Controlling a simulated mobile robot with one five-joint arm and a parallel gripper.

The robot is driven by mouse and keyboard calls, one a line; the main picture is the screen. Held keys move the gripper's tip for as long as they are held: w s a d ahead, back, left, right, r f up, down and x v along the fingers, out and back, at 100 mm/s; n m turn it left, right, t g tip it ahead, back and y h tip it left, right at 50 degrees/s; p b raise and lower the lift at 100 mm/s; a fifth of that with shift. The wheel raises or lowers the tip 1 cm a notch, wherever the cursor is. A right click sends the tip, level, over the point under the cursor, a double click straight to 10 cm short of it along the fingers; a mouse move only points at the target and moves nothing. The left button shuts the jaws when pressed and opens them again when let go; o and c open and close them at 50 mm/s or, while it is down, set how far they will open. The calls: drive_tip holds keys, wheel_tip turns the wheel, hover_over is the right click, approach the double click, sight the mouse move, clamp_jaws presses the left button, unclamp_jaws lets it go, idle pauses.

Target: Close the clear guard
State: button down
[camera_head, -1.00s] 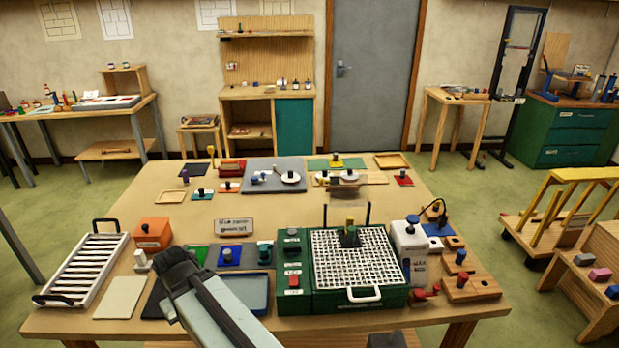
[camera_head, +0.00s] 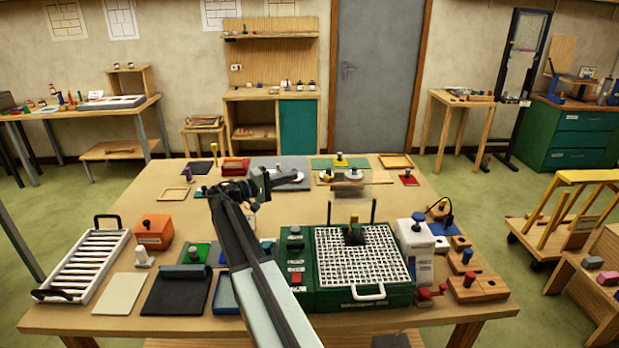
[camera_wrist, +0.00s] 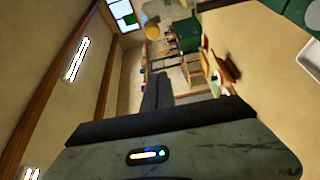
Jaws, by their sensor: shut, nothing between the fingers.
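The green grinder (camera_head: 362,296) with a white grid top stands at the front right of the table. Its clear guard (camera_head: 352,208) is up at the back of the grid, between two dark upright posts; its see-through pane is hard to make out. My gripper (camera_head: 268,184) is shut and empty, held over the back middle of the table, left of the guard and apart from it. In the wrist view the dark fingers (camera_wrist: 156,92) lie together, pointing out over the room; the guard does not show there.
A white bottle-like container (camera_head: 415,246) stands right of the grinder. A switch box (camera_head: 294,262) adjoins its left side. My arm crosses above the blue tray (camera_head: 226,295). Glass discs and small knobbed blocks lie behind. A slatted white rack (camera_head: 90,262) is at left.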

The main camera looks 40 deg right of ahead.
drive_tip(key=s+d, duration=0.5)
drive_tip(key=d, duration=0.2)
drive_tip(key=shift+s, duration=0.3)
